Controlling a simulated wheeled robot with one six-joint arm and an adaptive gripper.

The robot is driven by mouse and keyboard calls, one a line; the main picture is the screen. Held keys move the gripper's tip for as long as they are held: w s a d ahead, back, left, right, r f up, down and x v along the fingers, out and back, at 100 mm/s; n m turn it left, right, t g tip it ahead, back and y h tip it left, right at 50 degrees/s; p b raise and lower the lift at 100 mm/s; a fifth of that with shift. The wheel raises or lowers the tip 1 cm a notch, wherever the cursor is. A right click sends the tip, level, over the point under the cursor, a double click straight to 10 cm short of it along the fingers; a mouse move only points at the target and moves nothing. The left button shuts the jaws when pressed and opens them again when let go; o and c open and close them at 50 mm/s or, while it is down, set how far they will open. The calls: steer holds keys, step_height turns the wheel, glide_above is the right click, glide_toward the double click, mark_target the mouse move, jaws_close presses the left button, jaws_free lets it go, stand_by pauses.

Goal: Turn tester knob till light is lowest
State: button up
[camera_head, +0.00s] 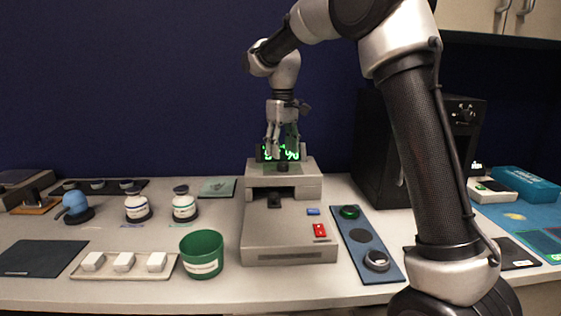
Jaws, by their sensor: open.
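The grey tester (290,240) stands at the middle of the bench. A green lit display (292,153) shows at its top back, partly hidden by my gripper. A small dark knob (283,167) sits on its raised rear part. My gripper (281,156) points down just above this knob, with its fingers apart and nothing visible between them. I cannot tell whether the fingertips touch the knob.
A green cup (202,254) and a tray (112,274) of white blocks lie left of the tester. A blue tray (385,271) with round pieces lies right of it. A black box (381,160) stands behind my arm. Small bottles (184,204) stand at the left.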

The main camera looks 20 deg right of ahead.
mark_target(283, 163)
steer(key=shift+f, duration=2.25)
steer(key=c, duration=1.1)
